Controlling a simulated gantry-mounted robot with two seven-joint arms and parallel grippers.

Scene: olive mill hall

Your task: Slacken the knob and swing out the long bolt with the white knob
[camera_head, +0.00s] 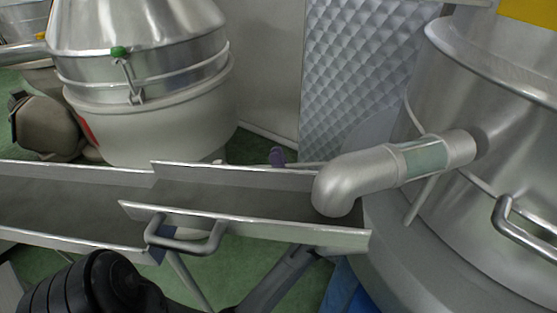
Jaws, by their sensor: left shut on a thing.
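A dark grey part that looks like my left gripper (292,262) reaches up and to the right from the bottom middle. Its tip ends at the trough's lower edge, which hides the fingertips and what they are shut on. My black ribbed arm (92,285) shows at the bottom left. I cannot make out a white knob. The only knob-headed bolt I see clearly has a green knob (118,52). It stands tilted against the banded metal vessel (150,115) at the upper left. My right gripper is not in view.
A metal trough (240,222) with a grey handle (186,244) crosses the middle, close to my arm. A bent pipe (365,175) comes from the large steel vessel (480,110) at the right and ends over the trough. Green floor (45,262) shows below.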

